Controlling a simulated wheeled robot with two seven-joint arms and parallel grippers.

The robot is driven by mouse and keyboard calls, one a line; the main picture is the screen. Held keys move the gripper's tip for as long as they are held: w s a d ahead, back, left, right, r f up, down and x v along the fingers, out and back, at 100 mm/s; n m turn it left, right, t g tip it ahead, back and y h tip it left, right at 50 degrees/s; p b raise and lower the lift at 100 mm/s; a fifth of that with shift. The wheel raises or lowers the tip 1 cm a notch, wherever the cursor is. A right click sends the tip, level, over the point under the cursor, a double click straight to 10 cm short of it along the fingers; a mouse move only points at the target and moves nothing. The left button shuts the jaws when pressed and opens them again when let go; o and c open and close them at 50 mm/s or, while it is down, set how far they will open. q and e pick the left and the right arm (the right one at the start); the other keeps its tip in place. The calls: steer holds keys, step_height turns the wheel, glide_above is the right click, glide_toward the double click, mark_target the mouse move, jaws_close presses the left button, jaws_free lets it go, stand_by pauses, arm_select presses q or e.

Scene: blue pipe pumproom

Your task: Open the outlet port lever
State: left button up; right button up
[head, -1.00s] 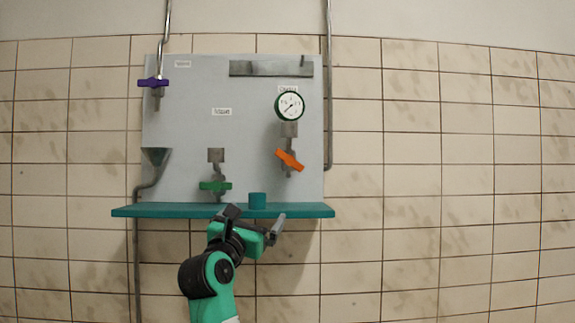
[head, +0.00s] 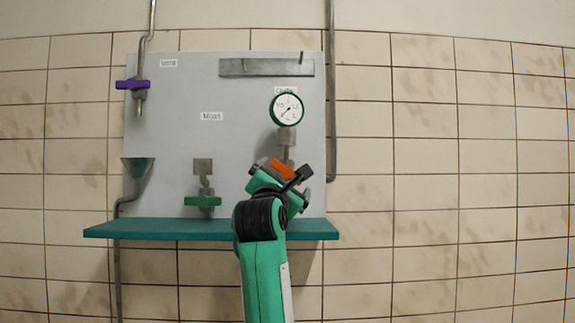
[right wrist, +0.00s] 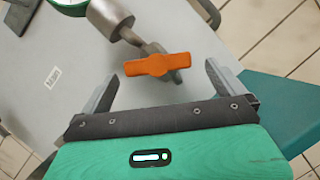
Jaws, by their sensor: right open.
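The orange outlet lever (head: 281,167) sits on the pipe below the round gauge (head: 287,109), under a label on the grey panel. My right gripper (head: 287,178) is in front of it and hides part of it in the head view. In the right wrist view the orange lever (right wrist: 156,65) lies crosswise between the two spread fingertips of the right gripper (right wrist: 162,74). Gaps show between the lever's ends and the fingers, and the jaws are open and empty. My left gripper is not in view.
A teal shelf (head: 160,229) runs under the panel (head: 235,140). A green lever (head: 203,201) is to the left, a purple lever (head: 132,85) at upper left, and a funnel (head: 137,168) below it. A vertical pipe (head: 331,120) runs along the panel's right edge.

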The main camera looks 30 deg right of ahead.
mark_target(286, 174)
steer(key=x, duration=0.1)
steer(key=p+x, duration=0.1)
steer(key=x, duration=0.1)
steer(key=shift+w+r, duration=0.1)
steer(key=shift+r, duration=0.3)
steer(key=shift+w+d, duration=0.35)
steer(key=shift+d, duration=0.05)
steer(key=shift+a, duration=0.1)
steer(key=c, duration=0.9)
